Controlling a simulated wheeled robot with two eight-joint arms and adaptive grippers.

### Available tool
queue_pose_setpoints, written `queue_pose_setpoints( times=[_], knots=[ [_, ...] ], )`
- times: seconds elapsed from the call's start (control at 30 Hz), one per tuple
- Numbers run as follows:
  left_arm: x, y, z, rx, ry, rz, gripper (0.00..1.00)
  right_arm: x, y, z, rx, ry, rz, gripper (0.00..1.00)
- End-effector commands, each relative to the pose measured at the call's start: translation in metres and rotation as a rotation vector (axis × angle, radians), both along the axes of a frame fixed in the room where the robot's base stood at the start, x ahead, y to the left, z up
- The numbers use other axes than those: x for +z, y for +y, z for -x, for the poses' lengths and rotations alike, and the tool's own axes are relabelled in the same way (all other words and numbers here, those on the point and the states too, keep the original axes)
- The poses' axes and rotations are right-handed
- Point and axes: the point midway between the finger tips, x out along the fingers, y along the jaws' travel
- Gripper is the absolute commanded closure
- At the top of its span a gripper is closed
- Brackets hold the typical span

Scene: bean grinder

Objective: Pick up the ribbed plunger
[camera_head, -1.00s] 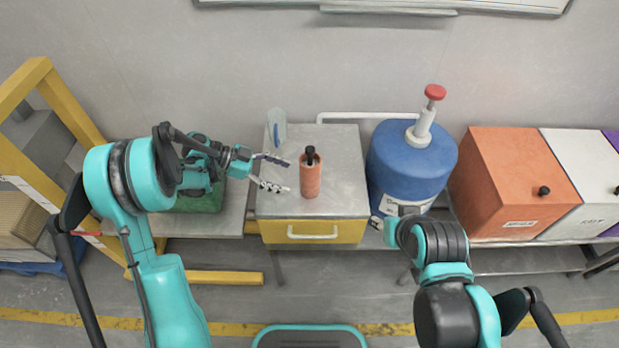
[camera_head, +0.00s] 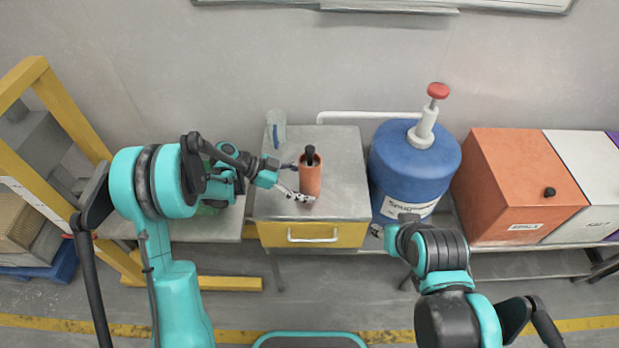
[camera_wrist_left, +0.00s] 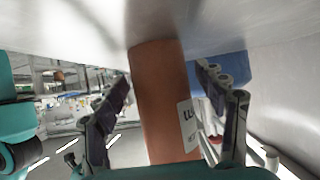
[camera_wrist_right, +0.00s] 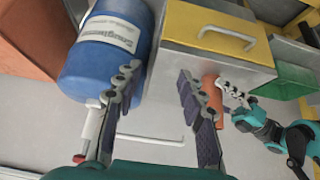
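An orange cylinder (camera_head: 311,181) stands upright on the metal top of a small drawer cabinet. A black knob-like piece (camera_head: 310,154) sticks up from its top, perhaps the plunger; I cannot make out ribs. My left gripper (camera_head: 296,180) is open, with its fingers on either side of the cylinder. In the left wrist view the cylinder (camera_wrist_left: 162,100) stands between the left gripper's fingers (camera_wrist_left: 160,95), with gaps showing at both sides; its top is not visible there. My right gripper (camera_wrist_right: 155,90) is open and empty, in front of the blue drum and cabinet.
The blue drum (camera_head: 408,170) with a red-topped pump (camera_head: 437,91) stands right of the cabinet (camera_head: 343,190). A clear bluish object (camera_head: 276,125) is at the cabinet's back left. Orange (camera_head: 515,185) and white (camera_head: 590,175) bins stand farther right. A yellow frame (camera_head: 65,115) is at left.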

Motion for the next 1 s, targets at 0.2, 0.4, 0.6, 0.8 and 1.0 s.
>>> queue_pose_setpoints(
  times=[0.2, 0.4, 0.6, 0.8, 1.0],
  knots=[
    [0.000, 0.000, 0.000, 0.000, 0.000, 0.000, 0.65, 0.000, 0.000, 0.000, 0.000, 0.000, 0.000, 0.60],
    [0.000, 0.000, 0.000, 0.000, 0.000, 0.000, 0.65, 0.005, 0.002, -0.003, 0.012, 0.009, 0.005, 0.53],
    [0.000, 0.000, 0.000, 0.000, 0.000, 0.000, 0.65, 0.041, 0.016, -0.032, 0.103, 0.080, 0.039, 0.53],
    [0.000, 0.000, 0.000, 0.000, 0.000, 0.000, 0.65, 0.090, 0.044, -0.079, 0.262, 0.200, 0.098, 0.53],
    [0.000, 0.000, 0.000, 0.001, 0.000, 0.000, 0.65, 0.127, 0.079, -0.125, 0.428, 0.318, 0.153, 0.53]
  ],
)
